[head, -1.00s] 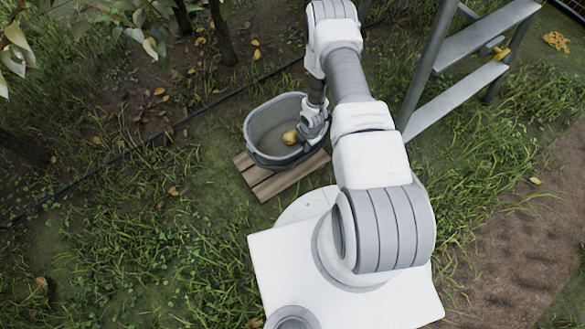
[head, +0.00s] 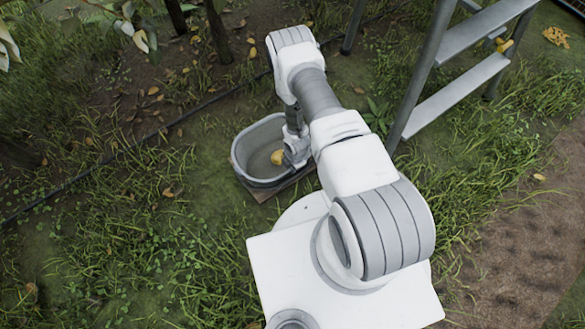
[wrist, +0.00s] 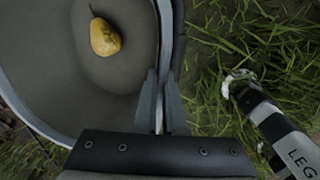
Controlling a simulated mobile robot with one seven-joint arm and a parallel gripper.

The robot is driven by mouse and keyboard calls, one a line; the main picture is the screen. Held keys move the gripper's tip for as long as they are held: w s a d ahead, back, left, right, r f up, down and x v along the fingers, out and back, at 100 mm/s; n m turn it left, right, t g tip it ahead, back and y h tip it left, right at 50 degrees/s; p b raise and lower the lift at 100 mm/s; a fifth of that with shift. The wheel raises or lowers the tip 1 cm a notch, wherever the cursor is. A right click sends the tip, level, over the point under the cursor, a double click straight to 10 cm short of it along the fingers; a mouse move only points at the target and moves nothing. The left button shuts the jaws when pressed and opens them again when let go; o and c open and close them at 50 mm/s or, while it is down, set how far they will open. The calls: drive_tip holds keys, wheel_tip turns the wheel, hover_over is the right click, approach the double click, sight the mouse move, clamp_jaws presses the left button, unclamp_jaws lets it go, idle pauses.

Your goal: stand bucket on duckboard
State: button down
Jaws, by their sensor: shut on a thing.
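A grey bucket (head: 240,157) stands roughly upright over the wooden duckboard (head: 290,187), with a yellow pear (head: 277,157) inside it. The bucket covers most of the board; only its near and right edges show. I cannot tell whether the bucket's base touches the boards. My gripper (wrist: 160,103) is shut on the bucket's rim, one finger on each side of the wall, at the bucket's right side. In the wrist view the bucket's inside (wrist: 55,75) fills the left, with the pear (wrist: 105,38) on its floor.
A metal stepladder (head: 450,95) stands at the upper right, with a yellow fruit on a step. A dark hose (head: 130,150) runs across the grass. Tree trunks (head: 216,35) rise at the top. Grass left of the bucket is open.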

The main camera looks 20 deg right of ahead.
drive_tip(key=shift+w+r, duration=0.1)
drive_tip(key=c, duration=1.5)
unclamp_jaws()
drive_tip(key=o, duration=0.5)
